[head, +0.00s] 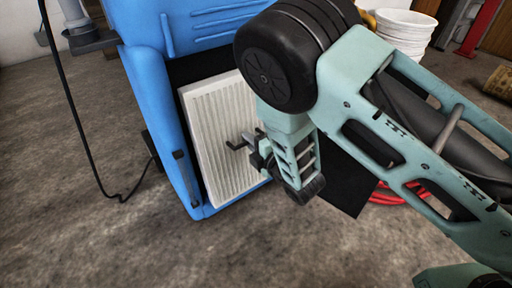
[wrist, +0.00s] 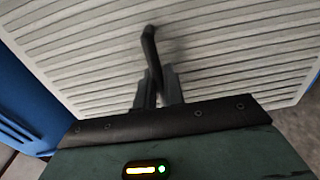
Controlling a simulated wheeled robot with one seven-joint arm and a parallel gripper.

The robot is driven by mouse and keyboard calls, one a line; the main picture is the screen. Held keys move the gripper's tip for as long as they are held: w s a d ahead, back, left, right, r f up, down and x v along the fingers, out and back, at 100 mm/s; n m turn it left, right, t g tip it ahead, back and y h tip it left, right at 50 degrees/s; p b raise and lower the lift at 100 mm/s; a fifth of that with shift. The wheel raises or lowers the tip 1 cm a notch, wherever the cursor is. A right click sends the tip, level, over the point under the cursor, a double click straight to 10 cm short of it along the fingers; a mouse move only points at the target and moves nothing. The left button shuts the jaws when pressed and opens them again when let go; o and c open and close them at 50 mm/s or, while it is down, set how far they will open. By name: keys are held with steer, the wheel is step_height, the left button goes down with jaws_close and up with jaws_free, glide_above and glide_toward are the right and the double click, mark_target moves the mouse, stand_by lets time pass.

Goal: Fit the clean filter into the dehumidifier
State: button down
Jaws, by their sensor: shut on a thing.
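The filter (head: 217,125) is a white pleated panel standing upright at the opening of the blue dehumidifier (head: 160,110). A dark gap of the opening shows above its top edge. I cannot tell how deep the filter sits. My gripper (head: 254,145) is in front of the filter's face, shut on its small dark handle. In the wrist view, the fingers (wrist: 158,90) close around the handle (wrist: 149,42), with the filter's slats (wrist: 80,45) filling the view behind. My arm hides the filter's right side in the head view.
A flat black panel (head: 345,185) stands right of the opening, partly behind my arm. White stacked buckets (head: 405,30) and a red hose (head: 395,193) are at the right. A black cable (head: 75,125) hangs at the left. The floor (head: 200,255) in front is clear.

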steer(key=shift+r+b+x, duration=0.15)
steer(key=shift+x, duration=1.15)
steer(key=shift+r+b+x, duration=0.15)
steer(key=shift+b+x, duration=0.05)
steer(key=shift+x, duration=1.1)
steer(key=shift+r+b+x, duration=0.15)
steer(key=shift+r+x, duration=0.05)
steer(key=shift+x, duration=1.15)
steer(key=shift+w+a, duration=0.3)
steer(key=shift+w, duration=0.05)
steer(key=shift+s+d, duration=0.2)
steer(key=shift+s, duration=0.05)
steer(key=shift+f, duration=0.65)
steer(key=c, duration=1.4)
jaws_free()
steer(key=shift+f, duration=0.1)
steer(key=p+v, duration=0.6)
steer(key=v, duration=1.1)
steer(key=shift+d+p, duration=0.25)
steer(key=shift+p, duration=0.1)
steer(key=shift+s, duration=0.1)
